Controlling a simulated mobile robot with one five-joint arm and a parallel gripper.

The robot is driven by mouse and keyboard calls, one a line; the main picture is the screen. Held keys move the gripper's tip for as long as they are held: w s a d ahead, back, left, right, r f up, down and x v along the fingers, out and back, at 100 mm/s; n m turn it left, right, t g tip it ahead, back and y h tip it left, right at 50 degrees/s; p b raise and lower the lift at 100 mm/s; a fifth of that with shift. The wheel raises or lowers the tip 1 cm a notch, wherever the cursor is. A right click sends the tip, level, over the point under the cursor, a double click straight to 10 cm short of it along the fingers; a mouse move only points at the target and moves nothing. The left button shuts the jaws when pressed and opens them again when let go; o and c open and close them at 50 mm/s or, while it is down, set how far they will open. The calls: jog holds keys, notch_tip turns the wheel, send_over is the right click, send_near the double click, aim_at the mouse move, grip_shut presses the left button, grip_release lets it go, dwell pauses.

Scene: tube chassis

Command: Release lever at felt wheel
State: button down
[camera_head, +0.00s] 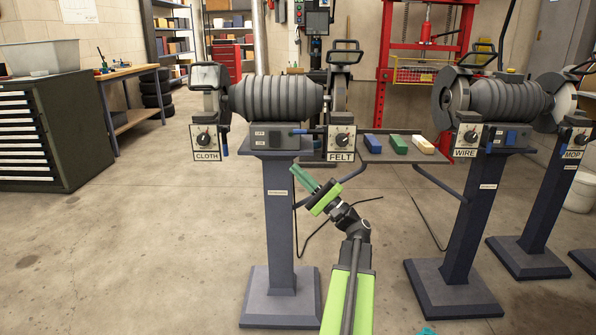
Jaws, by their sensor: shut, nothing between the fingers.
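The felt wheel (339,94) sits on the right end of the left grinder and is partly hidden by its guard. Below it hangs a white plate marked FELT (341,144) with a dark knob. A small blue-tipped lever (299,131) shows just left of this plate, by the grinder's dark switch box; its exact position is hard to tell. My gripper (297,171) is shut and empty. It points up and left, in front of the pedestal top in the picture, lower than the FELT plate and apparently apart from the lever.
The left pedestal (281,220) stands behind my gripper. A tray (374,151) with three coloured bars is right of the FELT plate. A CLOTH plate (206,143) is at left; WIRE (466,141) and MOP (577,142) plates are at right. Floor at lower left is clear.

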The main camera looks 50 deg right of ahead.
jog(key=f+b, duration=0.1)
jog(key=s+a+f+b, duration=0.1)
jog(key=f, duration=0.1)
jog(key=f+b, duration=0.1)
jog(key=f, duration=0.1)
jog(key=shift+s+a+f+b, duration=0.15)
jog(key=shift+a+b, duration=0.2)
jog(key=shift+a, duration=0.05)
